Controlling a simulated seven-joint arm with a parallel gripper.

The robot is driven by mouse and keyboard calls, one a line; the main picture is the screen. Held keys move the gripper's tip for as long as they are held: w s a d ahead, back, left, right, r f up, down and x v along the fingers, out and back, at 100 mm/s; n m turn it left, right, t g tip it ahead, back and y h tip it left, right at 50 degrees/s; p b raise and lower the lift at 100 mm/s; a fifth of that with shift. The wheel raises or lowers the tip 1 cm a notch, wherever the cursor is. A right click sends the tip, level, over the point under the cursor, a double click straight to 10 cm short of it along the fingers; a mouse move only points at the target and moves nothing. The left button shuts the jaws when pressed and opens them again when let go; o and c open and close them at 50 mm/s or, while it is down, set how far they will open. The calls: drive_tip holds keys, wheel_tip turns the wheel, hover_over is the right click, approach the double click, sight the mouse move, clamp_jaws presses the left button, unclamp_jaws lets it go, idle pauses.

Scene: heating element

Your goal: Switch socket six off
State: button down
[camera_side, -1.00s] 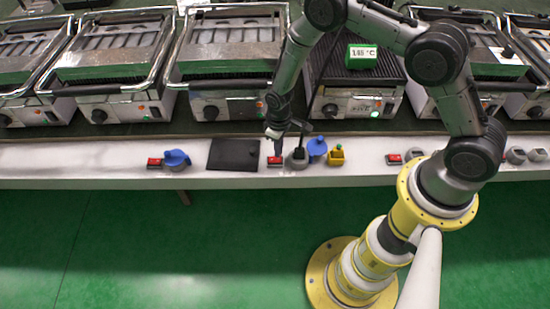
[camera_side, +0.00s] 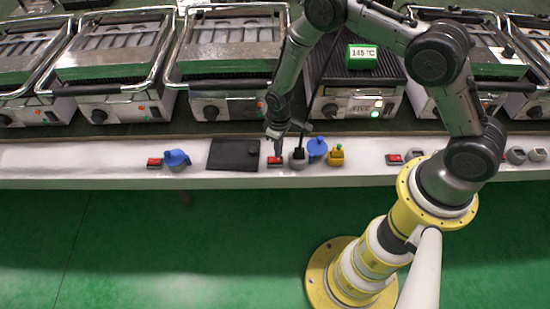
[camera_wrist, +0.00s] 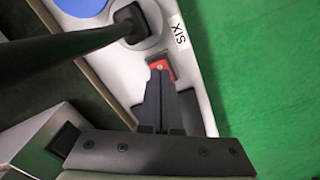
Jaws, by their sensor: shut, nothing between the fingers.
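Socket six is a grey round outlet with a black plug (camera_wrist: 130,22) and cable in it, beside the printed word "SIX" in the wrist view. Its red switch (camera_wrist: 162,67) lies right at the tips of my gripper (camera_wrist: 160,72). The fingers are shut with nothing between them and point down at the switch. They partly cover it, and I cannot tell whether they touch it. In the side view the red switch (camera_side: 275,160) lies under my gripper (camera_side: 277,153), left of the plugged socket (camera_side: 298,158). The switch position is too small to tell.
A blue-lidded socket (camera_side: 317,149) and a yellow box (camera_side: 336,155) stand right of socket six. A black plate (camera_side: 233,154) lies to the left. Another red switch (camera_side: 154,162) is further left. Grills line the back; a green display (camera_side: 362,56) reads 145 °C.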

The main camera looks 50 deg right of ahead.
drive_tip(key=shift+f, duration=1.15)
idle(0.5)
drive_tip(key=shift+r, duration=3.55)
drive_tip(key=s+d+r+m+t, duration=0.1)
drive_tip(key=s+r, duration=0.3)
drive_tip(key=r, duration=1)
drive_tip(key=s+d+r+t, duration=0.1)
drive_tip(key=s+r+t, duration=0.15)
drive_tip(key=r, duration=1.05)
drive_tip(key=s+d+r+m+t, duration=0.1)
drive_tip(key=s+r, duration=0.4)
drive_tip(key=s, duration=0.4)
drive_tip(key=s+d+r+m+t, duration=0.1)
drive_tip(key=s+r, duration=0.4)
drive_tip(key=s, duration=0.5)
drive_tip(key=shift+d, duration=0.3)
